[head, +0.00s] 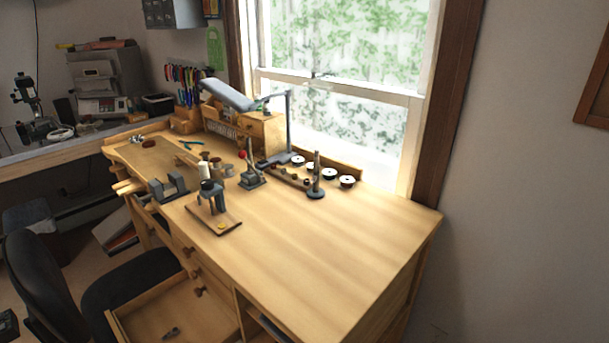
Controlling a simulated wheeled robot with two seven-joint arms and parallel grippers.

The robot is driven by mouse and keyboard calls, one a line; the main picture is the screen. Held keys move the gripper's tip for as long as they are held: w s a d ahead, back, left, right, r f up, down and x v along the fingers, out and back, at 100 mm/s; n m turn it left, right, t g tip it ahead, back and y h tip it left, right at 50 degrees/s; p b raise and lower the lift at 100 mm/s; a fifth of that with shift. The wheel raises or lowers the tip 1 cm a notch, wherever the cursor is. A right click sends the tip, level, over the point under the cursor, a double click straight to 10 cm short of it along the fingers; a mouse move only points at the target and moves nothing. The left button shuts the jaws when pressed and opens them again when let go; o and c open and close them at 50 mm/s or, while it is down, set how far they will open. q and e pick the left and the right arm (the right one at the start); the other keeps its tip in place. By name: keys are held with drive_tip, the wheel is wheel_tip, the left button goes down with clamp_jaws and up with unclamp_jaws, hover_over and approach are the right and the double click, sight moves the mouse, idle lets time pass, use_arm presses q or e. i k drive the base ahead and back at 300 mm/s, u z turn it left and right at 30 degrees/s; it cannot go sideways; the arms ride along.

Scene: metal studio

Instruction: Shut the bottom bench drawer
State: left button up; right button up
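The wooden workbench (330,250) stands in front of me, its top seen from above. Low on its front, a drawer (118,322) is pulled out toward the lower left. Its pale front panel and inside floor show, and a small dark object (171,333) lies in it. The picture's lower edge cuts off part of this drawer, and I cannot tell whether another open one lies below it. Neither of my grippers is in view.
A black chair (45,285) stands left of the open drawer, its seat (130,280) close to the bench front. Tools, a vise (168,187) and a small stand (213,205) sit on the bench's left half. The right half of the top is clear. A window is behind.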

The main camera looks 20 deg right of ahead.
sight(169, 303)
drive_tip(key=k, duration=0.5)
drive_tip(key=u, duration=1.25)
drive_tip(key=i, duration=0.95)
drive_tip(key=z, duration=2.5)
drive_tip(key=k, duration=0.6)
drive_tip(key=u, duration=0.3)
drive_tip(key=i, duration=0.55)
drive_tip(key=u, duration=0.05)
